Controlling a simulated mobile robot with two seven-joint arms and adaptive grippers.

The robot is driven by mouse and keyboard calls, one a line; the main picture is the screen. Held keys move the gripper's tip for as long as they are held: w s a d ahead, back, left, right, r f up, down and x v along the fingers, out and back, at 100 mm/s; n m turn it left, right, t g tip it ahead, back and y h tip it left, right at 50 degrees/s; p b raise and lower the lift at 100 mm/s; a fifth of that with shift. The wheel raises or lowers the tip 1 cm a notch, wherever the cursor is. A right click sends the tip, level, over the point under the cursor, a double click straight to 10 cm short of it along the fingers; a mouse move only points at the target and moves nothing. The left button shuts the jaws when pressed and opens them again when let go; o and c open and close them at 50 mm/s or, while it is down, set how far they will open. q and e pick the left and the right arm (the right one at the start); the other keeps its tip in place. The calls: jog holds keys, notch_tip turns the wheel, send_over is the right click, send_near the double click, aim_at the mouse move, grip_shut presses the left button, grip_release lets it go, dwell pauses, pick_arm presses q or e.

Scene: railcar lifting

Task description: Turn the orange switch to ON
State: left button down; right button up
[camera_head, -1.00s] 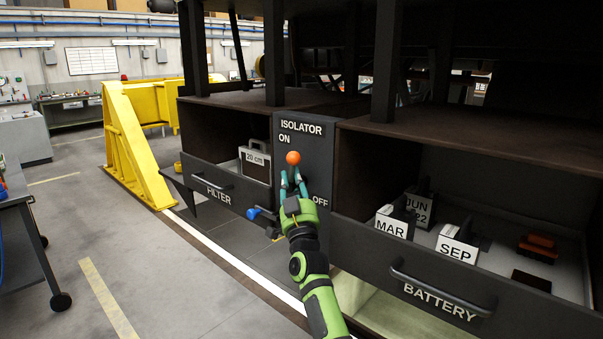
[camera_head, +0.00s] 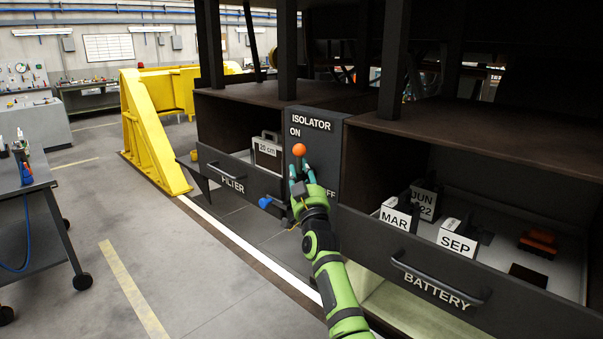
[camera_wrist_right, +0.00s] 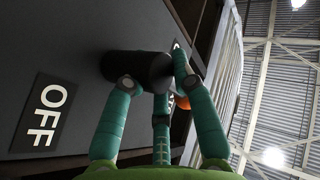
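The orange switch shows as an orange ball (camera_head: 299,150) on the dark isolator panel (camera_head: 325,150), just below the ON label (camera_head: 295,132). My right gripper (camera_head: 301,167) is at the panel right below the ball, with its teal fingers apart. In the right wrist view, the fingers (camera_wrist_right: 155,75) reach around a dark cylinder (camera_wrist_right: 145,68) on the panel. A sliver of the orange ball (camera_wrist_right: 183,102) shows behind the right finger. Whether the fingers touch the cylinder is unclear. The OFF label (camera_wrist_right: 44,115) is beside them. My left gripper is out of view.
A filter drawer (camera_head: 225,170) holding a 20 cm box is left of the panel. An open battery drawer (camera_head: 385,252) with labelled blocks juts out at right. A yellow stand (camera_head: 150,140) and open floor lie further left.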

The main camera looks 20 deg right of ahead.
jog(key=shift+o, duration=0.2)
jog(key=shift+w, duration=0.1)
jog(key=v, duration=1.2)
